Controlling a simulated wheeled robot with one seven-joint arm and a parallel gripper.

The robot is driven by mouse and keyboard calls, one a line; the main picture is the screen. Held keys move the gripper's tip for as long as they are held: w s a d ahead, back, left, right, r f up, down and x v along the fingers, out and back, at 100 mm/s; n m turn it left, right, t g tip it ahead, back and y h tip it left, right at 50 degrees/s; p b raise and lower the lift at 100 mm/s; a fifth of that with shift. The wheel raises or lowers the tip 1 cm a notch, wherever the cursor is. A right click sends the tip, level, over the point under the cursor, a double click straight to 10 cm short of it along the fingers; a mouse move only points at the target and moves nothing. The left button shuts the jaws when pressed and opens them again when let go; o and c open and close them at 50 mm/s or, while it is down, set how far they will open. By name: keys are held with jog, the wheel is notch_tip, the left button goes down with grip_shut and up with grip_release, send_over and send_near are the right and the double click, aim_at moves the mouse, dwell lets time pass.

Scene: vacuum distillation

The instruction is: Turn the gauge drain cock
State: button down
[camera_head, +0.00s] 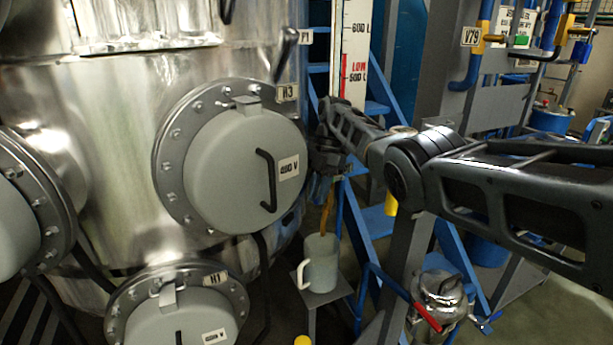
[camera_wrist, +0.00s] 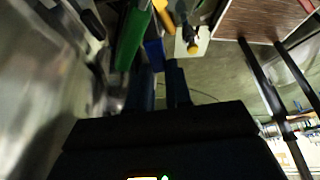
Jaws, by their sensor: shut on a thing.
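My gripper (camera_head: 325,160) is at the foot of the level gauge board (camera_head: 352,60), just right of the round grey cover tagged N3. The drain cock is hidden behind the gripper in the head view. In the wrist view my gripper (camera_wrist: 160,82) has its two dark fingers close together, with a small blue piece (camera_wrist: 153,53) at their tips, which may be the cock's handle. A brown-orange stream (camera_head: 328,212) falls from below the gripper into a pale grey jug (camera_head: 321,265) with a white handle. The jug stands upright on a small stand (camera_head: 318,298).
The shiny steel vessel (camera_head: 110,110) with bolted covers fills the left, close beside my gripper. Blue stairs (camera_head: 378,228) are behind my arm. A red-handled lever (camera_head: 427,318) and a steel canister (camera_head: 440,290) are low on the right. A green bar (camera_wrist: 133,38) is near the fingers.

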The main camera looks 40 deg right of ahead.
jog(key=shift+s+d+n+p, duration=0.1)
jog(key=shift+s+n+p, duration=0.1)
jog(key=shift+n+p, duration=0.35)
jog(key=c, duration=1)
grip_release()
jog(key=shift+c, duration=0.2)
jog(key=shift+w+f+m, duration=0.1)
jog(key=shift+m, duration=0.15)
